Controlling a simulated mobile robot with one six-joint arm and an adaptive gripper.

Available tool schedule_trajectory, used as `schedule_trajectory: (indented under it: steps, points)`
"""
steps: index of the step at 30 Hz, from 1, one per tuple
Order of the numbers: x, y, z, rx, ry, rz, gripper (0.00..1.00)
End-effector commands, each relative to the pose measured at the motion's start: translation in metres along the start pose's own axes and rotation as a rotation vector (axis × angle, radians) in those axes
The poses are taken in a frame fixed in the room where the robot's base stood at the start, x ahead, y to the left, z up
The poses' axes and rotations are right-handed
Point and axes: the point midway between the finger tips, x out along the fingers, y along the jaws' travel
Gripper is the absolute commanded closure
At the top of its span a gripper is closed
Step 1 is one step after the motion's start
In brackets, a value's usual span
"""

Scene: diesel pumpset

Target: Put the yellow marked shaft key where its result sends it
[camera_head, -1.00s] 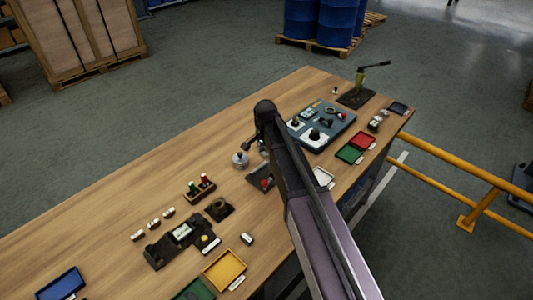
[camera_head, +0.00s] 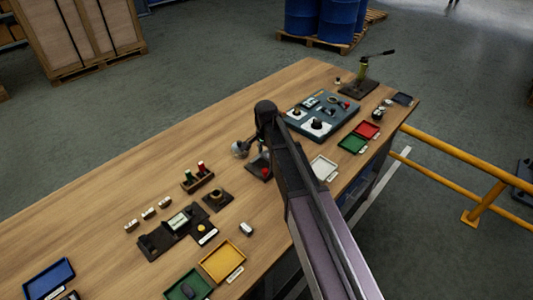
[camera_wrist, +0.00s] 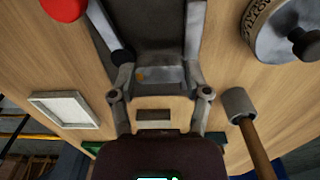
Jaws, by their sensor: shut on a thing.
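In the wrist view my gripper (camera_wrist: 160,78) is shut on a small grey block with a yellow dot, the yellow marked shaft key (camera_wrist: 160,76). Below it is a dark device with a red knob (camera_wrist: 63,8); I cannot tell whether the key touches it. In the head view my arm hides the gripper and the key; the red-knobbed device (camera_head: 263,168) shows partly beside the arm. A yellow tray (camera_head: 205,263), a green tray (camera_head: 172,291) and a blue tray (camera_head: 30,286) lie at the near left. A dark gauge unit with a lit screen (camera_head: 179,220) stands behind the yellow tray.
A white tray (camera_head: 322,175) lies right of my arm. Small green (camera_head: 351,145) and red (camera_head: 367,131) trays and a grey-blue board (camera_head: 340,118) lie farther right. A silver round piece (camera_wrist: 285,28) and a wooden-handled tool (camera_wrist: 255,140) are near the gripper. The table's back left is clear.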

Motion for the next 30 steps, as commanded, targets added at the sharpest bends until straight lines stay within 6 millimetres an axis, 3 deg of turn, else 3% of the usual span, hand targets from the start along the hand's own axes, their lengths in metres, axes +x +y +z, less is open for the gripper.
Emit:
schedule_trajectory:
  steps: [7, 30]
  points:
    - [0.0127, 0.0002, -0.0003, 0.0, 0.0, 0.0, 0.95]
    - [0.0131, 0.0007, -0.001, 0.001, 0.0, 0.0, 0.95]
